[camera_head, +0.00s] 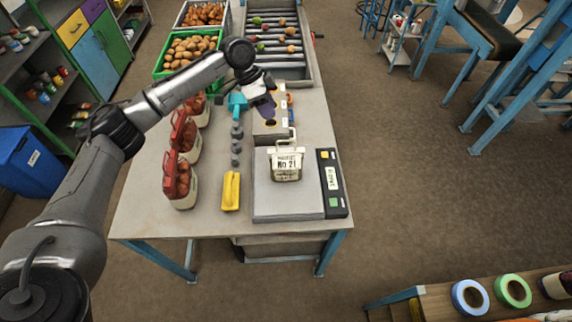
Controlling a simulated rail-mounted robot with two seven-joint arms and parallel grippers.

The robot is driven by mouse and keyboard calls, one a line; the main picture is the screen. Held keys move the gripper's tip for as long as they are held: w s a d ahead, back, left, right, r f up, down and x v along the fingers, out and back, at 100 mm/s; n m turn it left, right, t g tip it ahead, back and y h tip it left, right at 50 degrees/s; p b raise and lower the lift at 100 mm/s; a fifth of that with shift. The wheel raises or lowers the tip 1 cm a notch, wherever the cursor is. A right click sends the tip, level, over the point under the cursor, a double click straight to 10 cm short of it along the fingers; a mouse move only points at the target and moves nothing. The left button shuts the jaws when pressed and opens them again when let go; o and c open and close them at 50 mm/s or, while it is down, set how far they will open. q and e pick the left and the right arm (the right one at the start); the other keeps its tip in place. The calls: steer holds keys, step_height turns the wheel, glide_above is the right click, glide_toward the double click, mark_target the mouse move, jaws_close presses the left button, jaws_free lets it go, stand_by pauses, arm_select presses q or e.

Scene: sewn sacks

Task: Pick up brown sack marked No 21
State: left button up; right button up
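The sack marked No 21 (287,166) stands upright on the flat plate of a scale (262,203) on the table. It looks small and pale beige-brown, with a white label on its front and a handle-like loop on top. My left gripper (263,100) is over the table behind the sack, apart from it. A dark purplish shape shows at its tip; I cannot tell whether this is a finger or something held. Whether the fingers are open is unclear. My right gripper is not in view.
Several red-and-white filled bags (181,181) stand along the table's left side. A yellow object (231,191) lies left of the scale, with grey weights (236,146) behind it. A green crate of potatoes (217,40) and a roller conveyor (300,60) are at the back.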

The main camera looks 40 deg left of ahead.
arm_select(q)
steer(key=p, duration=0.1)
glide_above(286, 160)
steer(key=a, duration=0.4)
step_height(286, 160, down, 6)
steer(key=shift+w+d+f, duration=0.3)
steer(key=shift+d+f, duration=0.2)
steer(key=shift+f, duration=0.2)
steer(key=p+x, duration=0.1)
steer(key=x, duration=0.2)
steer(key=shift+w+d+f+p, duration=0.1)
steer(key=shift+w+f+p, duration=0.05)
steer(key=shift+f+p, duration=0.25)
steer(key=shift+w+d+f, duration=0.1)
steer(key=shift+d+f, duration=0.15)
steer(key=shift+f, duration=0.4)
steer(key=shift+c, duration=0.5)
steer(key=c, duration=0.6)
